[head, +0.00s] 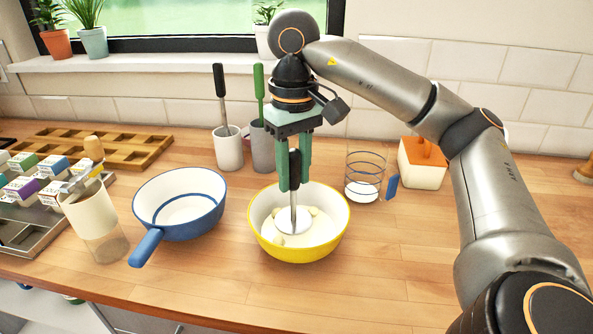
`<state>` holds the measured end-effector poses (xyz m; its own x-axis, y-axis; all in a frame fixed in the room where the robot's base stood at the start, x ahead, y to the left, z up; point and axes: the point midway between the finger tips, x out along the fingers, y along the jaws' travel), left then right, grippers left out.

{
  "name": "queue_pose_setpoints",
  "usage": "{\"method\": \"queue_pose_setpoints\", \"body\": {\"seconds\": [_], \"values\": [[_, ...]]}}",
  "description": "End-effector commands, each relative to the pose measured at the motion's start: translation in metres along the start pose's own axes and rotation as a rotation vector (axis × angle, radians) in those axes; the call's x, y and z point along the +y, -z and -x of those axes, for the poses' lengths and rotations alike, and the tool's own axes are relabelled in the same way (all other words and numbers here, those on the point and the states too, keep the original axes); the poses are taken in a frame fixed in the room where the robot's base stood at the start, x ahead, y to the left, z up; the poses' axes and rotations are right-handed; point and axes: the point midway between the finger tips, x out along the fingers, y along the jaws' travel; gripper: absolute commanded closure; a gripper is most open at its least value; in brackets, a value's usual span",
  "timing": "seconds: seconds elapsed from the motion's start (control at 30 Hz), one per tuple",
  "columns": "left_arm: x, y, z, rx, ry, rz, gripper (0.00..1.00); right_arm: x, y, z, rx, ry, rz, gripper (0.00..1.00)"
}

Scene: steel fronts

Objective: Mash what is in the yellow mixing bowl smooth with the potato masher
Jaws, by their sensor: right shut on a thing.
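The yellow mixing bowl (300,252) stands on the wooden counter, with pale lumps (307,214) and a smoother pale mass inside. My right gripper (294,186) is directly above the bowl, shut on the dark handle of the potato masher (293,215). The masher is upright, and its metal head is down in the bowl among the pale contents. Whether the head touches the bowl's bottom cannot be told. My left gripper is not in view.
A blue-and-white pan (180,213) stands close left of the bowl. Behind are a white cup (228,152) and a grey cup (262,153) holding handled tools. A striped glass (364,180) and an orange-lidded box (423,170) stand right.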

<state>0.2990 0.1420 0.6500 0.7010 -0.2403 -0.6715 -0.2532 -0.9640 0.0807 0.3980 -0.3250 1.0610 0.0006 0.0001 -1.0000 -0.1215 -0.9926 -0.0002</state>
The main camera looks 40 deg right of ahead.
Motion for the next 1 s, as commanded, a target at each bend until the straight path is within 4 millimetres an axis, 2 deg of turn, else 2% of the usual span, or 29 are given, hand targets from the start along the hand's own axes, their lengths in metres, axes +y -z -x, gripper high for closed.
{"method": "queue_pose_setpoints", "body": {"seconds": [0.73,1.0], "values": [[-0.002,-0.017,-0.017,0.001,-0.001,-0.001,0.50,0.000,0.000,-0.033,-0.001,0.000,0.000,1.00],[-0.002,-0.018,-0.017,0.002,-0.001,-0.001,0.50,0.000,0.000,-0.034,0.001,0.000,0.000,1.00]]}}
